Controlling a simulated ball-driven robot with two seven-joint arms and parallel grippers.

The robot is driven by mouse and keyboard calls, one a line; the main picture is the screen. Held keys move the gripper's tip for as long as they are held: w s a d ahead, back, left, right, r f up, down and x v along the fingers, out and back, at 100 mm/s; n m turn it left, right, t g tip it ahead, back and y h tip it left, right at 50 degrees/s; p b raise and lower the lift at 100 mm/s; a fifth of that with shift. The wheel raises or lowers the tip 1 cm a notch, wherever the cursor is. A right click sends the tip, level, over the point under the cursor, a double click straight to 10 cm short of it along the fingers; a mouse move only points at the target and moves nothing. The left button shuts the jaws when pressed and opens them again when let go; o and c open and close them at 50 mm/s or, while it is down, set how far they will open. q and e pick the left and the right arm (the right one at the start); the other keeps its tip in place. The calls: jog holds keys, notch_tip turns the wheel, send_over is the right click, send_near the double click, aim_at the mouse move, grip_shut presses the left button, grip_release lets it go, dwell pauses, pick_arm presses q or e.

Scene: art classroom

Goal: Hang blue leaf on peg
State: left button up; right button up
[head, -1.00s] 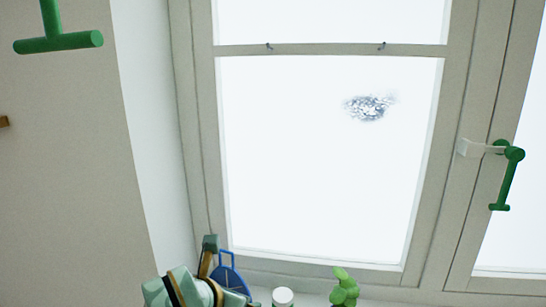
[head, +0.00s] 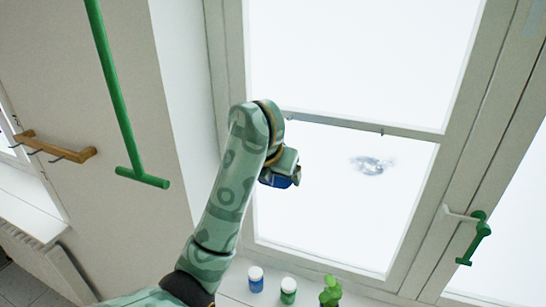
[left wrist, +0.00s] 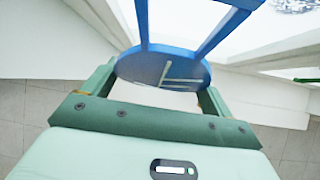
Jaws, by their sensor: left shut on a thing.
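The blue leaf (head: 280,182) is at the end of my raised left arm, in front of the window pane. In the head view only a small part of it shows. In the left wrist view, the blue leaf (left wrist: 166,70) shows as a flat blue disc with bars rising from it, between the two green fingers. My left gripper (head: 283,165) is shut on it. A small dark peg (head: 382,132) sticks out of the window's crossbar, to the right of the gripper and apart from the leaf. A second peg near the arm is mostly hidden. My right gripper is not in view.
A wooden rack with dark hooks (head: 55,147) is on the left wall. A green T-shaped bar (head: 118,95) hangs nearby.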

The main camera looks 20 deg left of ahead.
pick_arm(q)
jog(key=w+f+b, duration=0.1)
jog(key=w+b, duration=0.4)
jog(key=w, duration=0.4)
jog(key=shift+w+f, duration=0.2)
jog(key=shift+f, duration=0.1)
dwell(0.4)
jog(key=shift+d, duration=0.1)
dwell(0.4)
